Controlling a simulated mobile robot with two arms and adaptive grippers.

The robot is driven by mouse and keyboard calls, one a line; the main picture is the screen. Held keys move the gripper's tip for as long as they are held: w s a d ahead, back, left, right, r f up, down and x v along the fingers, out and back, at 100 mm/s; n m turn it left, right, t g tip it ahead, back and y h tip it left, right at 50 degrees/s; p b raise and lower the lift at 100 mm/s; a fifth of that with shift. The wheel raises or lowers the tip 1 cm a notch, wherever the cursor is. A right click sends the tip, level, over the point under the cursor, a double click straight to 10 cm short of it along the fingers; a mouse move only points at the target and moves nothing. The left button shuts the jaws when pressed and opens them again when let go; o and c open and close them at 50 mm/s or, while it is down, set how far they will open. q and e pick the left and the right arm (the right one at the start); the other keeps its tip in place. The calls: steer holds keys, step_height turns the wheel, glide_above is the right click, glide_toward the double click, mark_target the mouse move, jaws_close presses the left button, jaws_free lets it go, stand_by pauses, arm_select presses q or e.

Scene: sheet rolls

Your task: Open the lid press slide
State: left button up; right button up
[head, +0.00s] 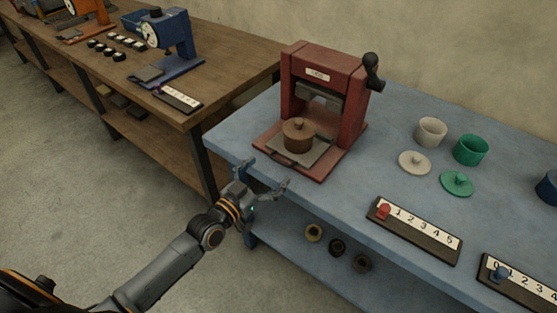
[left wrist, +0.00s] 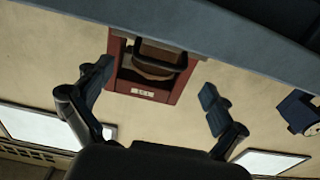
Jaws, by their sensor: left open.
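The red lid press (head: 325,85) stands on the blue table, with a black-knobbed lever on its right side. Its grey slide plate (head: 312,155) lies on the red base and carries a brown lidded pot (head: 298,138). The slide has a dark handle (head: 281,160) at its front edge. My left gripper (head: 265,178) is open and empty at the table's front edge, in front of the press and apart from the handle. In the left wrist view the fingers (left wrist: 157,80) are spread, and the press appears upside down between and beyond them. My right gripper is not in view.
To the right are a cream cup (head: 431,132), a green cup (head: 471,150), their lids and a numbered strip with a red peg (head: 415,228). Several rings lie on the lower shelf. A wooden table (head: 225,60) with a blue press (head: 172,45) stands at left.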

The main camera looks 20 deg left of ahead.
mark_target(278, 161)
arm_select(q)
steer(key=shift+x, duration=2.3)
steer(key=c, duration=1.7)
steer(key=shift+o, duration=0.2)
steer(key=shift+p+v, duration=0.65)
steer(key=shift+v, duration=0.7)
steer(key=o, duration=1.7)
steer(key=shift+w, duration=0.1)
steer(key=shift+c, duration=0.2)
steer(key=v, duration=1.2)
